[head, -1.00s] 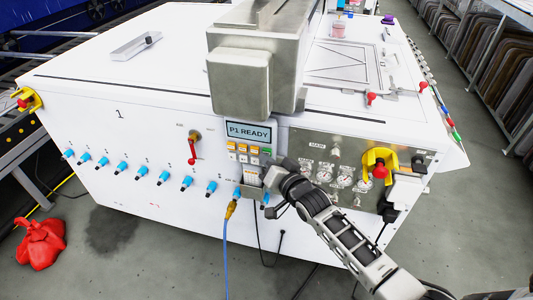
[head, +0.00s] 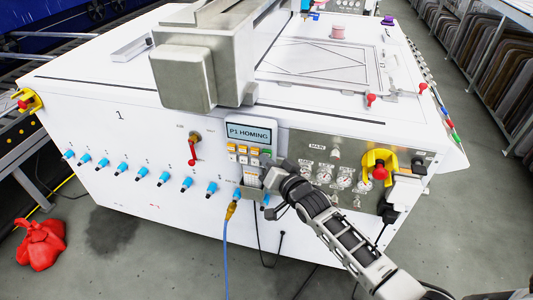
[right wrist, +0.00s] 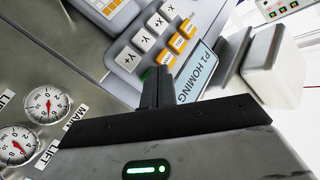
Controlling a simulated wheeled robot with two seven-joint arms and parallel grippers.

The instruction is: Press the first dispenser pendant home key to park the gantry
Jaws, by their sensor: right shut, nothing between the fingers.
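The dispenser pendant (head: 232,119) hangs on the front of the white machine, and its display (head: 251,134) reads "P1 HOMING". In the right wrist view the display (right wrist: 197,72) sits beside orange keys (right wrist: 181,38) and white axis keys (right wrist: 143,39). A green key (right wrist: 165,57) shows just beyond my right fingertips; whether they touch it I cannot tell. My right gripper (head: 268,162) is shut and empty at the pendant's lower right; it also shows in the right wrist view (right wrist: 157,78). The grey gantry (head: 185,75) stands over the machine top. My left gripper is out of view.
A steel panel with gauges (head: 325,172) and a yellow-guarded red button (head: 379,172) lies right of the pendant. A red lever (head: 193,151) and a row of blue connectors (head: 163,178) lie left. A blue hose (head: 226,245) hangs below.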

